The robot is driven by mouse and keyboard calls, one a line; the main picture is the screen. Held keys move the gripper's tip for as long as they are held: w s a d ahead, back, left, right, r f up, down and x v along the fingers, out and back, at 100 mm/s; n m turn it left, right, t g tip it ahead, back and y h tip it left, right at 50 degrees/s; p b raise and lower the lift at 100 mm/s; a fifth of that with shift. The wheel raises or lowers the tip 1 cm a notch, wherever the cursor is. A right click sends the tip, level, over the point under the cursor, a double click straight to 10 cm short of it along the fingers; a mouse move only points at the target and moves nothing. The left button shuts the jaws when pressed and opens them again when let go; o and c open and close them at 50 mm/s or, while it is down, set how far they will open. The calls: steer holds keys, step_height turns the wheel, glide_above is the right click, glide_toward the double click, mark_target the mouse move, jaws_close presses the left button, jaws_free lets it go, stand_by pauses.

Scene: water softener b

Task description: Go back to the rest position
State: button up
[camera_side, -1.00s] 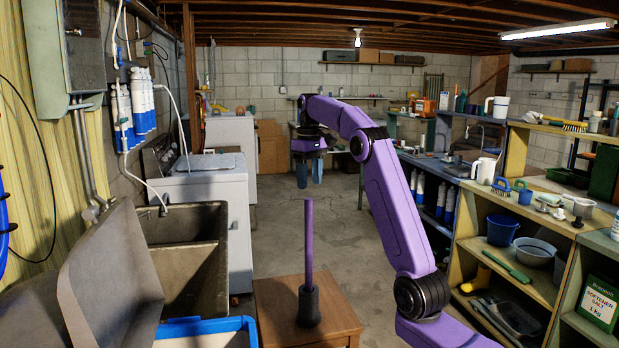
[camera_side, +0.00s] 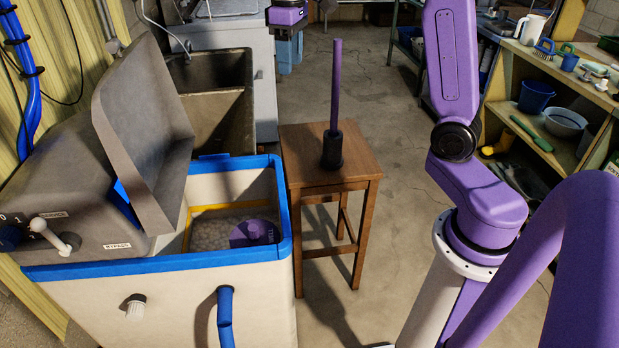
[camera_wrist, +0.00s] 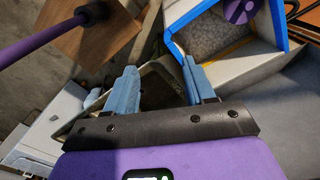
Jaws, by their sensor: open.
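My gripper (camera_side: 289,52) is near the top edge of the side view, cut off in part, beyond the wooden stool. In the wrist view its two blue-grey fingers (camera_wrist: 157,85) are spread apart with nothing between them. The softener tank (camera_side: 145,262) has a blue rim, and its dark grey lid (camera_side: 140,130) stands open. Inside are pale granules and a round purple cap (camera_side: 254,232); the cap also shows at the top of the wrist view (camera_wrist: 240,10). A purple rod (camera_side: 336,85) stands upright in a black base (camera_side: 332,150) on the stool (camera_side: 362,168), apart from my gripper.
A stone sink (camera_side: 215,110) and a white appliance stand behind the tank. Shelves (camera_side: 530,120) with a blue bucket (camera_side: 536,96), a bowl and tools line the right side. Bare concrete floor (camera_side: 385,120) lies between stool and shelves.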

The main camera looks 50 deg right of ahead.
steer(key=s+a+f+n, duration=0.2)
steer(key=s+a+f, duration=0.1)
steer(key=s+a, duration=0.4)
steer(key=s+a+f+n, duration=0.2)
steer(key=s+a+n, duration=0.15)
steer(key=s, duration=0.45)
steer(key=s+f+n, duration=0.1)
steer(key=s+f, duration=0.2)
steer(key=s, duration=0.4)
steer(key=s+f+n, duration=0.2)
steer(key=s+f, duration=0.1)
steer(key=s, duration=0.5)
steer(key=shift+s+f, duration=0.2)
steer(key=shift+f, duration=0.2)
